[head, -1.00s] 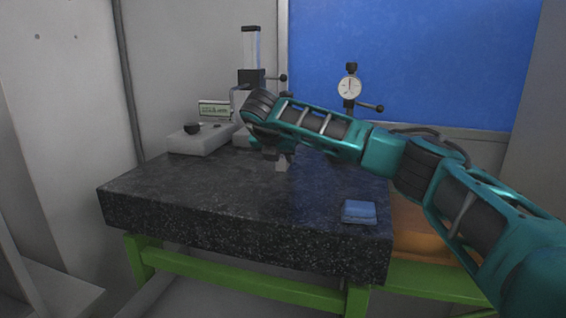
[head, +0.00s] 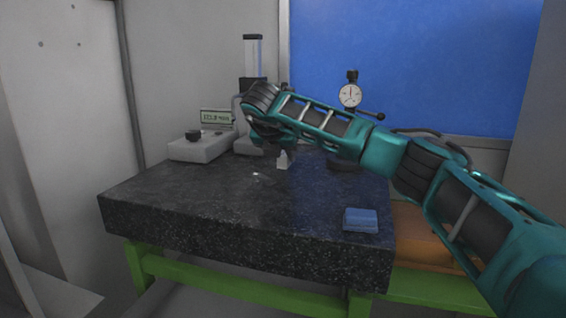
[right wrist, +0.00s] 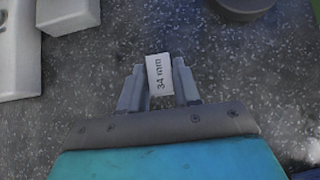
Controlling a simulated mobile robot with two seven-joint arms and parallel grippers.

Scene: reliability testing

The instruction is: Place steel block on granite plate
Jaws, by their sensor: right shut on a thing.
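The steel block (right wrist: 159,75) is a small pale block marked "34 mm", between the fingers of my right gripper (right wrist: 158,84) in the right wrist view. The right gripper is shut on it. In the head view the block (head: 283,161) shows below the right gripper (head: 279,152), over the back middle of the dark speckled granite plate (head: 215,205). I cannot tell whether the block touches the plate. My left gripper is not in view.
A dial gauge on a stand (head: 350,95) is at the back right of the plate. A grey box with a black knob (head: 200,148) and a height gauge (head: 252,60) stand at the back left. A blue block (head: 360,220) lies at the front right. The front left is clear.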

